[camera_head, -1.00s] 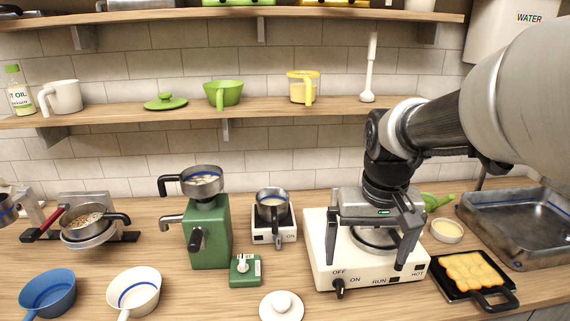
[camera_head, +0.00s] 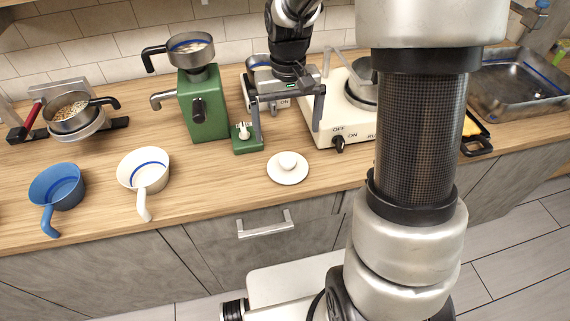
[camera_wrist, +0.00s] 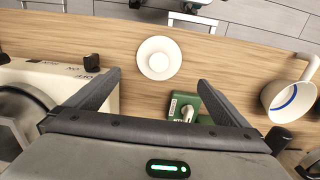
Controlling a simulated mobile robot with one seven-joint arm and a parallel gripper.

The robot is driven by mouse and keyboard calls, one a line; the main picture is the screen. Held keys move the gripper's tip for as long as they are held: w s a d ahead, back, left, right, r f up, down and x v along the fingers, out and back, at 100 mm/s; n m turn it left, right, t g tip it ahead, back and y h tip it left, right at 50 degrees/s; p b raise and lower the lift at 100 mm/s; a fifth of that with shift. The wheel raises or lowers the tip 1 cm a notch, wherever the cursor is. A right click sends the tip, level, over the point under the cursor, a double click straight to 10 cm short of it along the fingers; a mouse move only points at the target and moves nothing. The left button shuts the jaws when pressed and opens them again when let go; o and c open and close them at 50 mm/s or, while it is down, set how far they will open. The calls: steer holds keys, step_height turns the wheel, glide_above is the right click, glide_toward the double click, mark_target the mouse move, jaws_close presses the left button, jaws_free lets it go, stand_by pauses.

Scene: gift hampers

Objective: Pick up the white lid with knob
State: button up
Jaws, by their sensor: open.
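The white lid with a round knob (camera_head: 287,168) lies flat on the wooden counter near its front edge, knob up. In the wrist view the lid (camera_wrist: 159,58) shows between and beyond my two fingertips. My gripper (camera_head: 288,138) is open and empty. Its fingers point down, above the counter and behind the lid, apart from it. The wrist view shows both fingers of my gripper (camera_wrist: 158,80) spread wide.
A green scale-like box (camera_head: 247,138) stands left of the lid. A white stove (camera_head: 340,112) with a black knob is behind right. A white pan (camera_head: 143,170) and blue pan (camera_head: 57,187) sit left.

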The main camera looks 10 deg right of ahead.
mark_target(288, 160)
step_height(288, 160, down, 13)
steer(key=shift+d+r, duration=0.1)
steer(key=shift+r, duration=0.1)
stand_by(0.3)
steer(key=shift+c, duration=0.4)
steer(key=c, duration=0.7)
